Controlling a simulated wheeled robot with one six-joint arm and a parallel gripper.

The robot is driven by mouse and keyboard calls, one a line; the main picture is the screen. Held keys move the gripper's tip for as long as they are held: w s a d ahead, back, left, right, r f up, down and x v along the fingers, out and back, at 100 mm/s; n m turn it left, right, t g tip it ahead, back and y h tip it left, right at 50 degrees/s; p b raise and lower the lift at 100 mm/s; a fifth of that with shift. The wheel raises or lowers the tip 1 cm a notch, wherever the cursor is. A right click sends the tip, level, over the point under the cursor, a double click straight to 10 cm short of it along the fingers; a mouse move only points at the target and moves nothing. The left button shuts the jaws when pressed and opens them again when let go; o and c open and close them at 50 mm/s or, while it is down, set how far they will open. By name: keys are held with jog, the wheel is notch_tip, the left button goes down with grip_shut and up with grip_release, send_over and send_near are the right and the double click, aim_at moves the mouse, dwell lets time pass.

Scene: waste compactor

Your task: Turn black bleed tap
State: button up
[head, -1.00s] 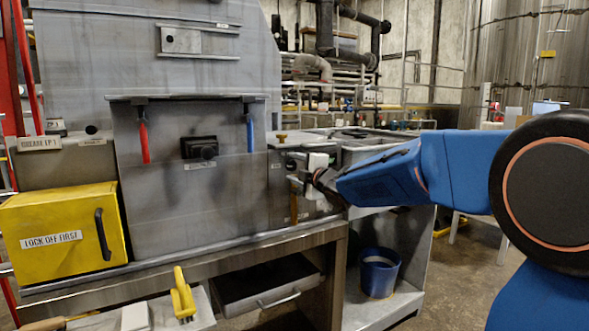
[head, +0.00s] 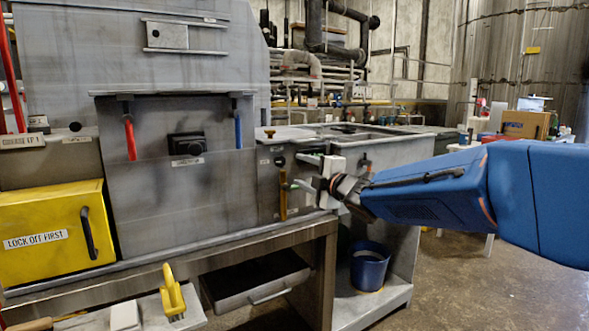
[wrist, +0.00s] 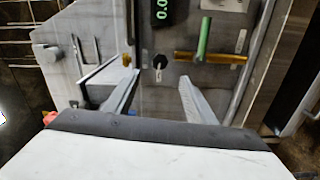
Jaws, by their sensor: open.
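The black bleed tap (wrist: 159,62) is a small dark knob on the grey panel, in the middle of the wrist view. In the head view it is a small dark spot (head: 279,161) on the panel right of the large machine front. My gripper (wrist: 160,78) is open and empty. Its two grey fingers point at the panel, one either side of the tap in the wrist picture; I cannot tell how far off they are. In the head view my gripper (head: 308,183) is right of the panel's face and hides part of it.
A brass tube (wrist: 232,57) with a green lever (wrist: 203,38) lies close right of the tap in the wrist view. A brass knob (wrist: 127,60) is left of it, and a green-digit display (wrist: 161,12) above. A blue bucket (head: 369,266) stands on the lower shelf.

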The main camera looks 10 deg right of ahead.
jog(key=v, duration=0.5)
jog(key=shift+s+d, duration=0.1)
jog(key=shift+s, duration=0.25)
jog(key=s+d+f+m+g+h, duration=0.5)
jog(key=s+d+f+m+h, duration=0.35)
jog(key=s+f+m, duration=0.4)
jog(key=s+a+f+m+g+y, duration=0.1)
jog(key=s+a+f+m+g, duration=0.1)
jog(key=s+f, duration=0.5)
jog(key=s+a+f+m+g+y, duration=0.2)
jog(key=s+f+m+g, duration=0.3)
jog(key=s, duration=1)
jog(key=shift+f+m, duration=0.45)
jog(key=shift+f, duration=0.45)
dwell(2.2)
